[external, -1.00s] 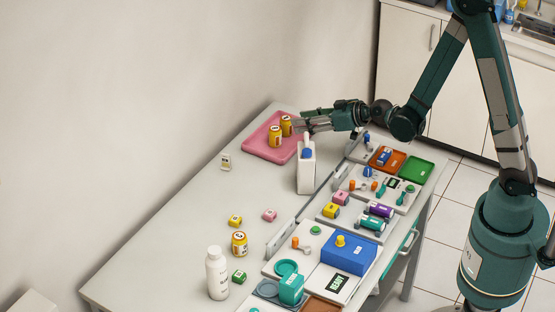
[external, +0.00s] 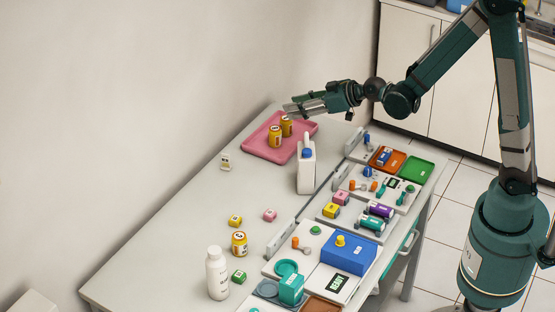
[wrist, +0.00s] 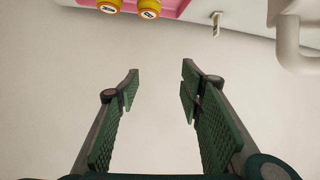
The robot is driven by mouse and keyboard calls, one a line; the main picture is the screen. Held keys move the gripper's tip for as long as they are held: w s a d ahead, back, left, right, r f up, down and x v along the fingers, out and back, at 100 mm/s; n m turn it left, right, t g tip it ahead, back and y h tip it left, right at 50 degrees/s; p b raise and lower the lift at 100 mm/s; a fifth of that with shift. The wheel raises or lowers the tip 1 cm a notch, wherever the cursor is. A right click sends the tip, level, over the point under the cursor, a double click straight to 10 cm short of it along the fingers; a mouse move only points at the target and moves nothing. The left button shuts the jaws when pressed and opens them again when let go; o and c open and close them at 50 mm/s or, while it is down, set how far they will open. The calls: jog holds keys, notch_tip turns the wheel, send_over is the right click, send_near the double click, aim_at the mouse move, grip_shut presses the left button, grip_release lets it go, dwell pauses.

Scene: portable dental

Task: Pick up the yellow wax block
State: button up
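The other yellow block (external: 331,211) lies in the white tray area at the right. My gripper (external: 290,104) is raised near the pink tray at the table's far end, well away from both blocks. In the wrist view my gripper (wrist: 161,71) is open, with nothing between its fingers. No yellow block shows there.
The pink tray (external: 259,144) holds two yellow jars (external: 275,136). A white bottle with a blue part (external: 306,173) stands below my gripper. The table's left middle is clear.

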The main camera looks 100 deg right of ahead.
jog(key=w+a+f+n+g+y+p, duration=0.15)
jog(key=w+a+n+y, duration=0.3)
jog(key=w, duration=0.75)
jog(key=r+n+g+y+p, duration=0.2)
jog(key=n+g+y+p, duration=0.15)
jog(key=n+g, duration=0.7)
send_over(234, 219)
jog(key=n+t, duration=0.1)
jog(key=n, duration=0.1)
notch_tip(234, 219, down, 11)
jog(key=shift+d+r, duration=0.1)
jog(key=shift+r, duration=0.1)
jog(key=shift+f, duration=0.1)
jog(key=shift+f, duration=0.1)
jog(key=shift+s+f, duration=0.1)
jog(key=shift+f, duration=1.05)
jog(key=shift+f, duration=0.15)
